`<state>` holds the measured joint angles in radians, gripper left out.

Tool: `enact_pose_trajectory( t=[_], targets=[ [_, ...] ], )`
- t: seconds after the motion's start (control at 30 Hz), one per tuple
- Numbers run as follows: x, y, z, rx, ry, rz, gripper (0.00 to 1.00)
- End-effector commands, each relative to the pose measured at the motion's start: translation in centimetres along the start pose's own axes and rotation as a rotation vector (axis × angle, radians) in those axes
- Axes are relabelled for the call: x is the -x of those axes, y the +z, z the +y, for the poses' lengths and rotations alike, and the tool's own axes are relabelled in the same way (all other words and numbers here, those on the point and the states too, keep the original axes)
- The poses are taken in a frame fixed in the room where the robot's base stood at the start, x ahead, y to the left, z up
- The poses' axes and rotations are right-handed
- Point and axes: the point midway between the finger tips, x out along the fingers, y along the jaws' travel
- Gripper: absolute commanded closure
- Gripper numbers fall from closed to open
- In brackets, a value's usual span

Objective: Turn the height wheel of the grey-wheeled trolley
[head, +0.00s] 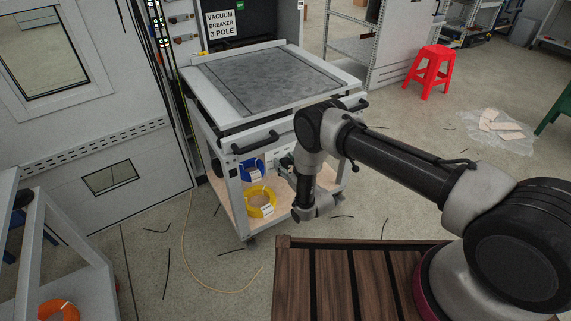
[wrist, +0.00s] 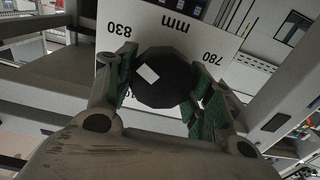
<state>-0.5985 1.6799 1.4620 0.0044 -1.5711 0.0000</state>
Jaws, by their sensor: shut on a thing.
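The trolley (head: 228,127) stands left of centre in the head view, with a grey top and a lower shelf. Its height wheel (wrist: 170,88) is a dark, many-sided knob with a white mark on its face, seen close in the wrist view. Behind it is a white scale plate (wrist: 185,25) reading 830, 780 and mm, upside down in the picture. My gripper (wrist: 165,75) is shut on the wheel, a green-padded finger on each side. In the head view my gripper (head: 287,162) is under the trolley's top, partly hidden by my arm; the wheel cannot be made out there.
Blue (head: 250,170) and yellow (head: 261,202) rolls lie on the trolley's lower shelf. Black handles (head: 255,143) stick out from its near edge. A cabinet (head: 85,110) stands at left, a red stool (head: 431,72) at back right. Thin cables lie on the floor.

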Motion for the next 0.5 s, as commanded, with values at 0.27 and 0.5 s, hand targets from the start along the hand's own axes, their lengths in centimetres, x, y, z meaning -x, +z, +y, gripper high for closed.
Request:
enact_pose_trajectory(
  t=[0.27,0.5],
  targets=[
    [0.01,0.0,-0.03,0.031,0.0,0.0,0.71],
    [0.01,0.0,-0.11,0.16,0.0,0.0,0.71]
  ],
)
